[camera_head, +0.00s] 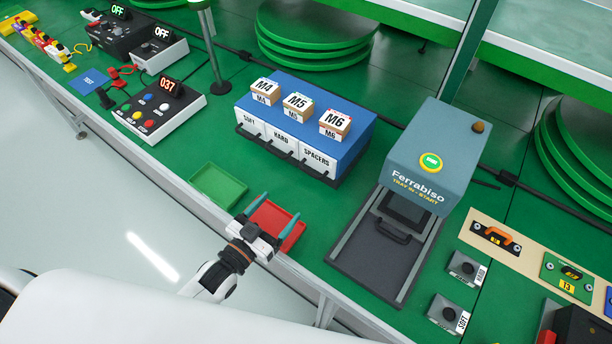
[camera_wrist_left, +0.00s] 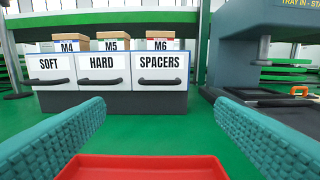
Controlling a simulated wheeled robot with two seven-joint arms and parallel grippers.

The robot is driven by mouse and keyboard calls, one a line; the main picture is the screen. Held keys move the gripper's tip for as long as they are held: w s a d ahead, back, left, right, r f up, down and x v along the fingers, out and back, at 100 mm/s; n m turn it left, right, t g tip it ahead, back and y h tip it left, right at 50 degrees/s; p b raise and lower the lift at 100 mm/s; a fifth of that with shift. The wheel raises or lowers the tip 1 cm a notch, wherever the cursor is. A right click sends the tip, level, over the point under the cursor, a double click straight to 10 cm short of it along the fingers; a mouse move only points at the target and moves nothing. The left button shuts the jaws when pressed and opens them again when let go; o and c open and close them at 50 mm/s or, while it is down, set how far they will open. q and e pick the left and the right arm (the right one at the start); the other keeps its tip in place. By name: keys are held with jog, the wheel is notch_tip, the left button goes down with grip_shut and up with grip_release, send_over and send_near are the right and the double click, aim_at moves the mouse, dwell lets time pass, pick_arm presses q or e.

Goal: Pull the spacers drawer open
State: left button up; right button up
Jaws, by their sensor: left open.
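The blue-topped drawer unit (camera_head: 340,143) stands on the green bench with drawers labelled SOFT, HARD and SPACERS. The spacers drawer (camera_head: 314,160) is the right one and looks shut. In the left wrist view the spacers drawer (camera_wrist_left: 160,66) shows its dark bar handle (camera_wrist_left: 159,82) ahead and slightly right of centre. My left gripper (camera_head: 273,212) is open and empty, above the red tray (camera_head: 291,236), in front of the unit and apart from the handle. Its two teal fingers frame the lower wrist view. My right gripper is not in view.
Boxes marked M4, M5 and M6 (camera_head: 335,123) sit on the unit. A green tray (camera_head: 218,186) lies left of the red one. The Ferrabiso machine (camera_head: 428,150) with its dark tray stands right. Bare green bench lies between gripper and drawers.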

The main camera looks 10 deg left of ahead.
pick_arm(q)
jog(key=p+x, duration=0.1)
jog(key=x, duration=1.1)
jog(key=shift+r, duration=0.1)
jog(key=shift+c, duration=0.6)
jog(key=c, duration=0.9)
jog(key=shift+s+a, duration=0.1)
jog(key=shift+s, duration=0.25)
jog(key=shift+c, duration=0.4)
jog(key=p+v, duration=0.4)
jog(key=v, duration=0.9)
jog(key=shift+s, duration=0.2)
jog(key=shift+s+a, duration=0.1)
jog(key=shift+s, duration=0.05)
